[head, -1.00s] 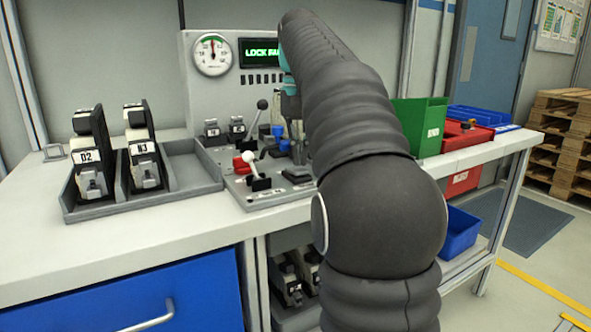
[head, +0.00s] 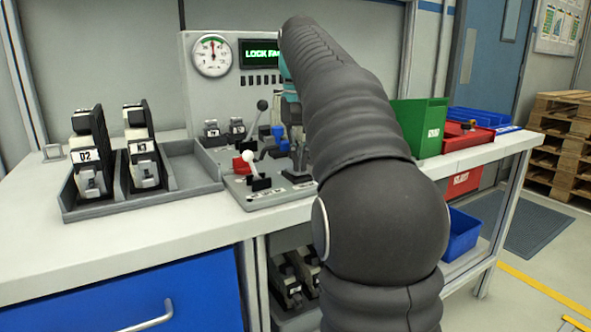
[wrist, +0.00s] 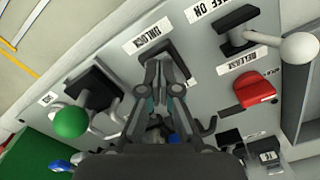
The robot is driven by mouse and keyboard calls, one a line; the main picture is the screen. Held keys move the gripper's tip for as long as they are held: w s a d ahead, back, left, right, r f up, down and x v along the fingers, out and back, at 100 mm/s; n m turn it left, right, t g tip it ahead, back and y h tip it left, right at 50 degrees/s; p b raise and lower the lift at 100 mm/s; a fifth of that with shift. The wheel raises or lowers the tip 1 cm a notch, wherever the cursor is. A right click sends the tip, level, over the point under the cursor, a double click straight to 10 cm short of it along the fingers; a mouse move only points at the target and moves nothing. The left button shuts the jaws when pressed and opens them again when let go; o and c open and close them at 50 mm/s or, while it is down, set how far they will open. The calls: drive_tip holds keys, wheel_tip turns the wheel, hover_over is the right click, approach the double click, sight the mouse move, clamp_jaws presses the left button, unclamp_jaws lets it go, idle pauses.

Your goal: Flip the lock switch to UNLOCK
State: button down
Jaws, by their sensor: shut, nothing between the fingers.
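My gripper (wrist: 163,72) is shut and empty, its fingertips pointing down at the control panel (wrist: 210,50), just short of the UNLOCK label (wrist: 148,35). A dark switch base (wrist: 183,66) sits right under the fingertips; they hide most of the lock switch, so I cannot tell its position or whether they touch it. In the head view my gripper (head: 298,160) is low over the right part of the panel, partly hidden by my arm.
Close around the gripper are a white-ball lever (wrist: 299,47), a red knob (wrist: 255,90) by the RELEASE label and a green-ball lever (wrist: 70,121). A grey tray (head: 190,165) with two black-and-white devices stands left. A green bin (head: 420,128) and red bin (head: 465,138) stand right.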

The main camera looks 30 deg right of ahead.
drive_tip(key=shift+f, duration=0.25)
wheel_tip(320, 180, up, 5)
drive_tip(key=p, duration=0.4)
drive_tip(key=shift+p, duration=0.4)
drive_tip(key=shift+r, duration=1.05)
